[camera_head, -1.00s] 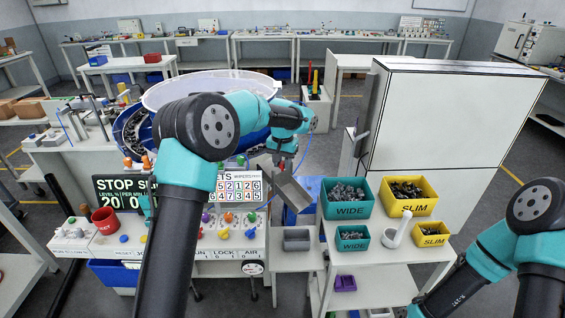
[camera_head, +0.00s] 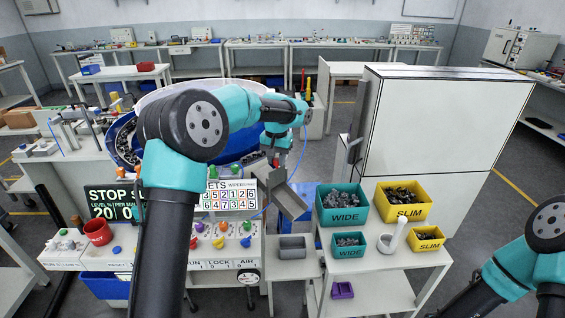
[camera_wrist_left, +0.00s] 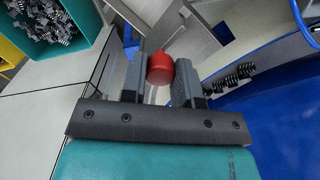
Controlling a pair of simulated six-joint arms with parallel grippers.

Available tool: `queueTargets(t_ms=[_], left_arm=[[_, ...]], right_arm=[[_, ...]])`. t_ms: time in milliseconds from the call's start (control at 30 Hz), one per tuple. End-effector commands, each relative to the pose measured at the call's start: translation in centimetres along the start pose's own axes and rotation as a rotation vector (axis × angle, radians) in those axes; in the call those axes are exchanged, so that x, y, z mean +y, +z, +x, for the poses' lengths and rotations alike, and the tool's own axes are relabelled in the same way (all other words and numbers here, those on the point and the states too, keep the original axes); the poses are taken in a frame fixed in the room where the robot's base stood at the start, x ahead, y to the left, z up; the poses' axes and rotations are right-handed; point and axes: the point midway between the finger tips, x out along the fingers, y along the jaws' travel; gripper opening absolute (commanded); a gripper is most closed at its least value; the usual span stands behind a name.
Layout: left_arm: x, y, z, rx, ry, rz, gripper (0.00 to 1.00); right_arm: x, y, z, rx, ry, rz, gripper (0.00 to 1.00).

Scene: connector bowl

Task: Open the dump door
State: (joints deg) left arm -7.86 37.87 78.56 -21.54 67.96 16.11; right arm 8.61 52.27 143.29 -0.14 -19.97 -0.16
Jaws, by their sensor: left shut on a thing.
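The dump door shows as a grey metal flap with a red knob. In the head view the red knob (camera_head: 276,162) is at the top of the grey chute (camera_head: 287,197), beside the blue bowl (camera_head: 245,147). My left gripper (camera_head: 275,156) reaches over the bowl from the left, pointing down at the knob. In the left wrist view the red knob (camera_wrist_left: 160,68) sits between the two fingers of the left gripper (camera_wrist_left: 161,85), which is shut on it. My right gripper is out of view; only my right arm shows at the lower right.
Teal WIDE bins (camera_head: 343,219) and yellow SLIM bins (camera_head: 403,211) with connectors stand on a white cart right of the chute. A grey tray (camera_head: 292,248) sits below the chute. A control panel with coloured knobs (camera_head: 219,242) is in front of the bowl.

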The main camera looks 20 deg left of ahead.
Motion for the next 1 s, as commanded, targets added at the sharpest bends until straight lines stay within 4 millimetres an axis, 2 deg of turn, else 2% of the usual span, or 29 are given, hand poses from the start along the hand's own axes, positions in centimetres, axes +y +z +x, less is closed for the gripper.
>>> queueTargets(t_ms=[100, 133, 400, 767, 1000], left_arm=[[0.1, 0.0, 0.0, 0.001, 0.001, 0.001, 0.0], [0.1, 0.0, 0.0, 0.001, 0.001, 0.001, 0.29], [0.1, 0.0, 0.0, 0.001, 0.001, 0.001, 0.55], [0.1, -0.1, -0.5, 0.003, 0.001, 0.0, 0.55], [0.1, -0.1, -3.5, 0.005, 0.002, 0.0, 0.55]], right_arm=[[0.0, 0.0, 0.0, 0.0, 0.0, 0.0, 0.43], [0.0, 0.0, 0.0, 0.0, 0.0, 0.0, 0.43], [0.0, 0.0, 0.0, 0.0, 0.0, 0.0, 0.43], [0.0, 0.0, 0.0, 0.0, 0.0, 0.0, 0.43], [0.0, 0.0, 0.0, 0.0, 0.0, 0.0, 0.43]])
